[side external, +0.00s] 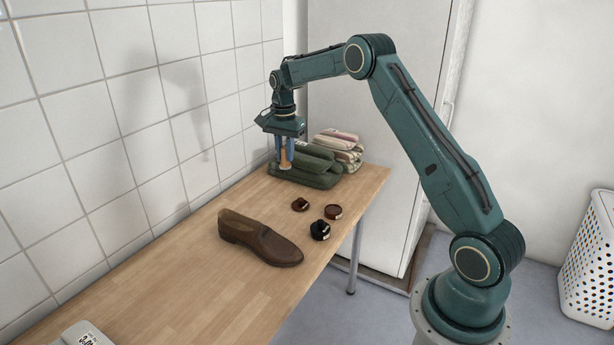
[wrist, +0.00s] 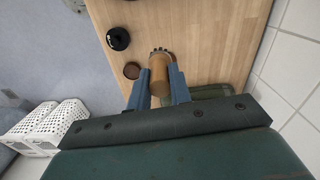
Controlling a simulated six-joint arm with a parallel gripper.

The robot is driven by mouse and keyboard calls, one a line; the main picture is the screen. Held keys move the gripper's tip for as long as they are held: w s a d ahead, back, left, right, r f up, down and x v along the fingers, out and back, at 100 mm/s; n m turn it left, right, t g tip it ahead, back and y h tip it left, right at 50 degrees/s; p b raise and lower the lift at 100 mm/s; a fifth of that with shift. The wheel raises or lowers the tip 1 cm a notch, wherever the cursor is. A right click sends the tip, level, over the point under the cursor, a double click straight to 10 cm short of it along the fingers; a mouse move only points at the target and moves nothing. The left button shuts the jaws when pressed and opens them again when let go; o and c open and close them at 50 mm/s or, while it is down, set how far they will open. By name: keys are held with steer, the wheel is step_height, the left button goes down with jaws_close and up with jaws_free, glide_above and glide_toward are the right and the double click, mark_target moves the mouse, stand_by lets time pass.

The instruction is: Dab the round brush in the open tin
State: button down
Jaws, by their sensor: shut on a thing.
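My gripper (side external: 285,167) is shut on the round brush (side external: 285,157), which has a tan wooden handle. It holds the brush upright, above the table's far end and in front of the green towels. In the wrist view the brush (wrist: 159,78) sits between the blue fingers (wrist: 159,70), its dark bristles facing away from me. A round brown tin (side external: 333,211), seemingly the open one, stands near the table's right edge. It also shows in the wrist view (wrist: 132,70), left of the brush. The bristles are apart from it.
A knobbed brown piece (side external: 300,204) and a round black piece (side external: 320,230) stand near the tin. A brown shoe (side external: 260,238) lies on the wooden table (side external: 190,285). Folded green towels (side external: 305,178) lie behind the gripper. A tiled wall (side external: 110,110) borders the left.

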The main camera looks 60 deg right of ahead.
steer(key=s+d+f, duration=1)
steer(key=s+d, duration=0.1)
steer(key=shift+f, duration=0.15)
steer(key=shift+d+f, duration=0.1)
steer(key=shift+f, duration=2.85)
steer(key=shift+f, duration=0.65)
stand_by(0.6)
steer(key=shift+r, duration=0.1)
step_height(320, 180, up, 7)
stand_by(1.1)
stand_by(0.5)
